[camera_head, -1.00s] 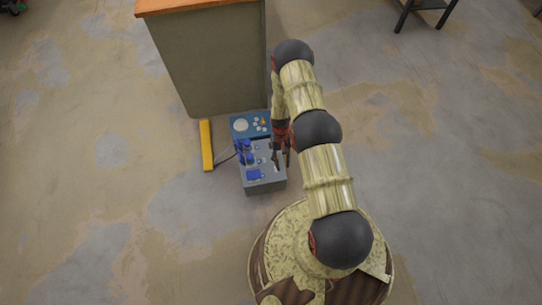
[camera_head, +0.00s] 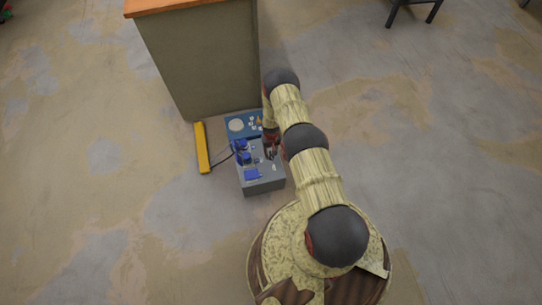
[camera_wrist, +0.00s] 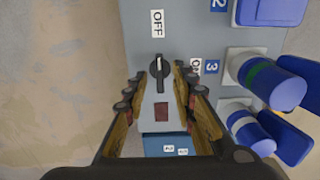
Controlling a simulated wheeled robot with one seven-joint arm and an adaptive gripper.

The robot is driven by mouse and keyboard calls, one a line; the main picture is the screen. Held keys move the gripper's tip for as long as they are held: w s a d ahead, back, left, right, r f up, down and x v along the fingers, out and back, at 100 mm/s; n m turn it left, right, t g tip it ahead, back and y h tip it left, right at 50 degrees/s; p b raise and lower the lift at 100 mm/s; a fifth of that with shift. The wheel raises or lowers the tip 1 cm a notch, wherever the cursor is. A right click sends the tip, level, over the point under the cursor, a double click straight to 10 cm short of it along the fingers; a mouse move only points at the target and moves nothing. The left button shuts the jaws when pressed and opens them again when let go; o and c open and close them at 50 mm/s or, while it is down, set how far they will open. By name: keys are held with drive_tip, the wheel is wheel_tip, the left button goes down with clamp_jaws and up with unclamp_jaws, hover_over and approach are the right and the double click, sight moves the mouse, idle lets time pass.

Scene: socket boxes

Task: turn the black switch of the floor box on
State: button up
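The grey floor box (camera_head: 264,187) stands on the floor in the head view, and its top (camera_wrist: 140,45) fills the middle of the wrist view. The black switch (camera_wrist: 159,72) is a round knob with a pale line along its handle, in line with the OFF label (camera_wrist: 157,23). The ON label (camera_wrist: 195,66) is to its right, partly covered by a finger. My gripper (camera_wrist: 160,73) is open, with one fingertip on each side of the switch; contact cannot be told. In the head view my gripper (camera_head: 270,152) is over the box's right part.
Blue sockets and plugs (camera_wrist: 272,84) crowd the box to the right of my gripper in the wrist view. A dark red rectangle (camera_wrist: 161,112) sits below the switch. A blue panel (camera_head: 235,125), a yellow bar (camera_head: 202,148) and a cabinet (camera_head: 205,65) are close by. Floor at right is clear.

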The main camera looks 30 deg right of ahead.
drive_tip(key=shift+f, duration=0.85)
drive_tip(key=c, duration=0.3)
drive_tip(key=c, duration=0.4)
clamp_jaws()
